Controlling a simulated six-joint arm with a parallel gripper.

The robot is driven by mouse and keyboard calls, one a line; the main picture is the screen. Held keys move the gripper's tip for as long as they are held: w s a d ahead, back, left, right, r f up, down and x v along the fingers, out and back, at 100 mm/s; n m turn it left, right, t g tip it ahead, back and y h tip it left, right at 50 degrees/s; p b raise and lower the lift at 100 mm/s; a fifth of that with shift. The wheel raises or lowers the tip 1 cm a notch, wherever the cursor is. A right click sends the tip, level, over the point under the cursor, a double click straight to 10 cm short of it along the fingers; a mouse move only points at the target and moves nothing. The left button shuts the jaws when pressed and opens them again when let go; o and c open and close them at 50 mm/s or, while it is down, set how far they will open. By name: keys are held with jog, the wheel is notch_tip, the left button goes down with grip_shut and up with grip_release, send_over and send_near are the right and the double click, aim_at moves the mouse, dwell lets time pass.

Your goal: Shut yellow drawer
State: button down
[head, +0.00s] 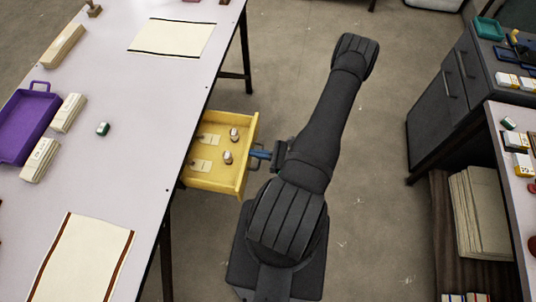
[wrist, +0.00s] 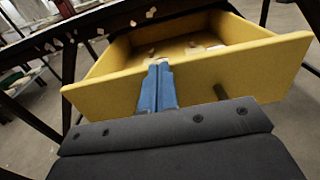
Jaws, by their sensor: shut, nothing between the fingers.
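The yellow drawer (head: 236,177) is pulled out from under the edge of the white table, open toward my arm. In the wrist view its front panel (wrist: 225,78) stands close ahead, with a dark handle or knob on it at the right. My gripper (head: 259,154) has blue fingers that are shut and empty. They point at the outer face of the drawer's front in the wrist view (wrist: 158,88). They are at or very near the panel; I cannot tell whether they touch it. The drawer holds small round items (head: 228,157) and pale cards (head: 200,165).
The white table (head: 140,110) carries a purple tray (head: 27,125), several wooden blocks and two cream cloths (head: 85,258). A dark table leg (head: 246,50) stands beyond the drawer. A grey cabinet (head: 440,105) and a second table are at the right. Floor between is clear.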

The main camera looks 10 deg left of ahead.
aim_at(245, 152)
jog(key=a, duration=2)
jog(key=shift+s, duration=0.1)
jog(key=shift+a, duration=0.45)
jog(key=shift+a+r, duration=0.1)
jog(key=shift+r, duration=0.05)
jog(key=d, duration=1.4)
jog(key=shift+d, duration=0.4)
jog(key=shift+a, duration=0.15)
jog(key=shift+a, duration=6.85)
